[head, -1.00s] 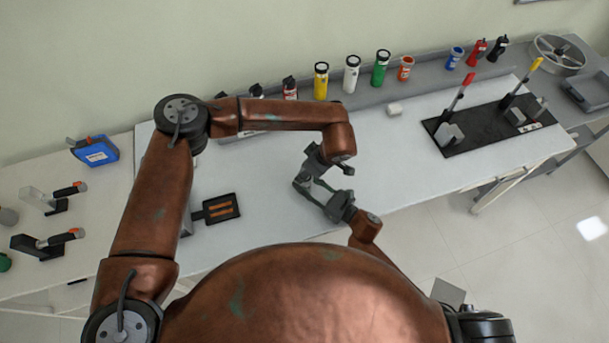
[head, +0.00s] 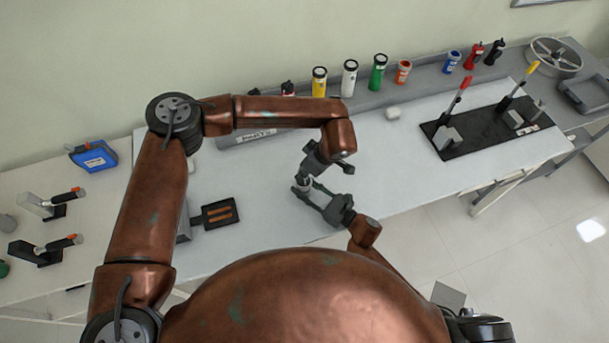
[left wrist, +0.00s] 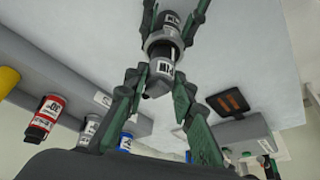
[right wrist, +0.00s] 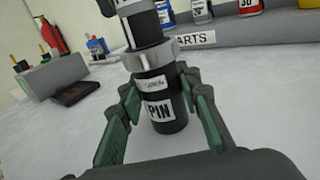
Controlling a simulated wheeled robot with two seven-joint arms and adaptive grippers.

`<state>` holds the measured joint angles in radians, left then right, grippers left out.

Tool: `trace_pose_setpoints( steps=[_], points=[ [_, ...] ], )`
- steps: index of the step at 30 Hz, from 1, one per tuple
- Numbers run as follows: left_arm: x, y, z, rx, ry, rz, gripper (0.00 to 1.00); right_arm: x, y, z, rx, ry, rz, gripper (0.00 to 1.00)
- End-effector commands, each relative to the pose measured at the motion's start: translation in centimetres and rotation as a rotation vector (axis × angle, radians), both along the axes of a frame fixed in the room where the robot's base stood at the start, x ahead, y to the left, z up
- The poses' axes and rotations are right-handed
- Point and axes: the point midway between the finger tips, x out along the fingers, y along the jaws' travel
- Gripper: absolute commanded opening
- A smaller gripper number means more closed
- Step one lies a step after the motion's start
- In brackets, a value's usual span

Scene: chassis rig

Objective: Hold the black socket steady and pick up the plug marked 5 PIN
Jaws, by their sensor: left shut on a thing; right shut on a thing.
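My right gripper (head: 312,191) comes in from the right and is shut on the black socket (right wrist: 162,125) just below, which also bears a PIN label. A grey metal ring (right wrist: 160,63) sits between the two pieces, which stand in line. I cannot tell whether they are fully seated together. The number before PIN is not readable.
A small black tray with orange strips (head: 220,213) lies left of the grippers. A black board with levers (head: 485,127) is at the right. Yellow (head: 319,82), white (head: 349,77) and green (head: 377,72) containers line the back shelf. The white table between is mostly clear.

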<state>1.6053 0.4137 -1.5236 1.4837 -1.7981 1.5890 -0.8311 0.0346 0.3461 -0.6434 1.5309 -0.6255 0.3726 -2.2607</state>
Motion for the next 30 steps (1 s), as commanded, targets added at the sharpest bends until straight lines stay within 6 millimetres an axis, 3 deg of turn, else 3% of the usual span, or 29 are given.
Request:
trace_pose_setpoints(
  steps=[3, 9, 21, 22, 30],
  points=[
    [0.1, -0.1, 2.7, -0.002, -0.004, -0.001, 0.0, 0.0, 0.0, -0.1, -0.001, 0.001, -0.001, 0.0],
    [0.1, -0.1, 5.9, -0.001, -0.003, -0.001, 0.0, 0.0, 0.0, -0.1, -0.001, 0.001, 0.0, 0.0],
    [0.0, 0.0, 7.1, -0.001, 0.0, -0.001, 0.0, 0.0, 0.0, 0.0, -0.001, 0.001, 0.0, 0.0],
    [0.0, 0.0, 7.1, -0.001, 0.0, -0.001, 0.0, 0.0, 0.0, 0.0, -0.001, 0.001, 0.0, 0.32],
    [0.0, 0.0, 7.0, -0.001, 0.0, -0.001, 0.0, 0.0, 0.0, 0.0, -0.001, 0.001, 0.0, 0.5]
  ],
)
